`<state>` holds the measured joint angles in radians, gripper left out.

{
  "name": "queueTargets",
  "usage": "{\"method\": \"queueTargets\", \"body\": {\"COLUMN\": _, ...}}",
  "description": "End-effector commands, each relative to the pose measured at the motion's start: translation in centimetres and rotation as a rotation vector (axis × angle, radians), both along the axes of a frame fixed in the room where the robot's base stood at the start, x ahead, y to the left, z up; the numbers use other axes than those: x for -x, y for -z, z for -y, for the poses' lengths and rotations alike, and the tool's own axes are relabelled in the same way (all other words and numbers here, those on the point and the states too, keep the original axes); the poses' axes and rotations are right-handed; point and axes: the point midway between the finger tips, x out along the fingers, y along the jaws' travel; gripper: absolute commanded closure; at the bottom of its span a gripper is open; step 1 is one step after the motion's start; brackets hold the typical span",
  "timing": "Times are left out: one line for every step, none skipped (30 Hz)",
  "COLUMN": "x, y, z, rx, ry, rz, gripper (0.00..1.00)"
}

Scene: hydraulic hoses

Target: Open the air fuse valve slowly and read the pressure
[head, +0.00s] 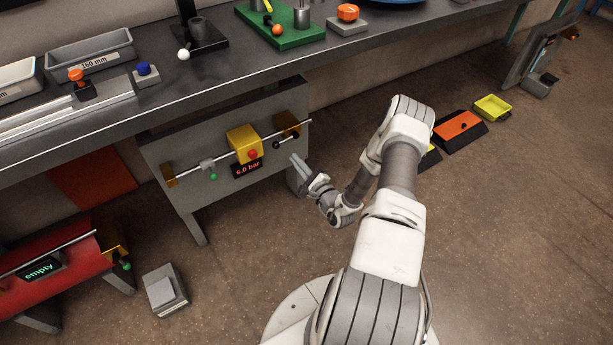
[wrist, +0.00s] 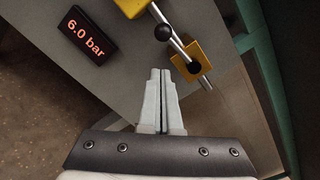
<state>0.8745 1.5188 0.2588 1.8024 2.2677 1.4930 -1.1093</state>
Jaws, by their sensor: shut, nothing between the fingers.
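A grey panel (head: 180,150) under the bench carries a horizontal pipe with a yellow block (head: 244,143) and a red knob (head: 253,154). The black display (head: 247,170) below reads 6.0 bar; the wrist view shows the same reading (wrist: 87,35). To the right, a brass block (head: 286,122) sits on the pipe by a black ball lever (head: 276,145), also in the wrist view (wrist: 163,33). A small grey valve with a green ball (head: 213,176) is at the left. No label shows which is the air fuse valve. My gripper (wrist: 160,72) is shut and empty, below the brass block and ball, apart from them.
A red tank (head: 75,268) with a display reading empty stands at lower left, beside a grey box (head: 164,290). The bench top (head: 235,66) overhangs the panel. Orange and yellow items (head: 459,127) lie on the floor at right. Floor in front of the panel is clear.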

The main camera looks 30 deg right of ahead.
Motion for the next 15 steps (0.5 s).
{"method": "queueTargets", "body": {"x": -0.6, "y": -0.4, "z": -0.6, "rx": -0.001, "ry": -0.002, "rz": 0.002, "gripper": 1.0}}
{"method": "queueTargets", "body": {"x": -0.9, "y": -0.7, "z": -0.9, "rx": -0.001, "ry": -0.003, "rz": 0.003, "gripper": 1.0}}
{"method": "queueTargets", "body": {"x": -1.3, "y": -1.0, "z": -1.2, "rx": -0.001, "ry": -0.002, "rz": 0.002, "gripper": 1.0}}
{"method": "queueTargets", "body": {"x": -1.5, "y": -1.1, "z": -1.3, "rx": -0.001, "ry": -0.001, "rz": 0.001, "gripper": 1.0}}
{"method": "queueTargets", "body": {"x": -1.7, "y": -1.3, "z": -1.5, "rx": -0.001, "ry": -0.001, "rz": 0.0, "gripper": 1.0}}
{"method": "queueTargets", "body": {"x": -1.9, "y": -1.5, "z": -1.7, "rx": -0.001, "ry": -0.002, "rz": 0.001, "gripper": 1.0}}
{"method": "queueTargets", "body": {"x": -2.1, "y": -1.6, "z": -1.9, "rx": -0.001, "ry": -0.002, "rz": 0.001, "gripper": 1.0}}
{"method": "queueTargets", "body": {"x": -2.2, "y": -1.7, "z": -2.0, "rx": -0.001, "ry": -0.002, "rz": 0.001, "gripper": 1.0}}
{"method": "queueTargets", "body": {"x": -2.3, "y": -1.8, "z": -2.0, "rx": -0.001, "ry": -0.001, "rz": 0.001, "gripper": 1.0}}
{"method": "queueTargets", "body": {"x": -2.4, "y": -1.9, "z": -2.1, "rx": -0.001, "ry": -0.001, "rz": 0.001, "gripper": 1.0}}
{"method": "queueTargets", "body": {"x": -2.4, "y": -1.9, "z": -2.1, "rx": -0.001, "ry": -0.001, "rz": 0.001, "gripper": 1.0}}
{"method": "queueTargets", "body": {"x": -2.4, "y": -2.0, "z": -2.2, "rx": -0.001, "ry": 0.0, "rz": 0.0, "gripper": 1.0}}
{"method": "queueTargets", "body": {"x": -2.5, "y": -2.0, "z": -2.2, "rx": -0.001, "ry": 0.0, "rz": 0.0, "gripper": 1.0}}
{"method": "queueTargets", "body": {"x": -2.5, "y": -2.0, "z": -2.2, "rx": -0.001, "ry": 0.0, "rz": 0.0, "gripper": 1.0}}
{"method": "queueTargets", "body": {"x": -2.5, "y": -2.0, "z": -2.2, "rx": -0.001, "ry": 0.0, "rz": 0.0, "gripper": 1.0}}
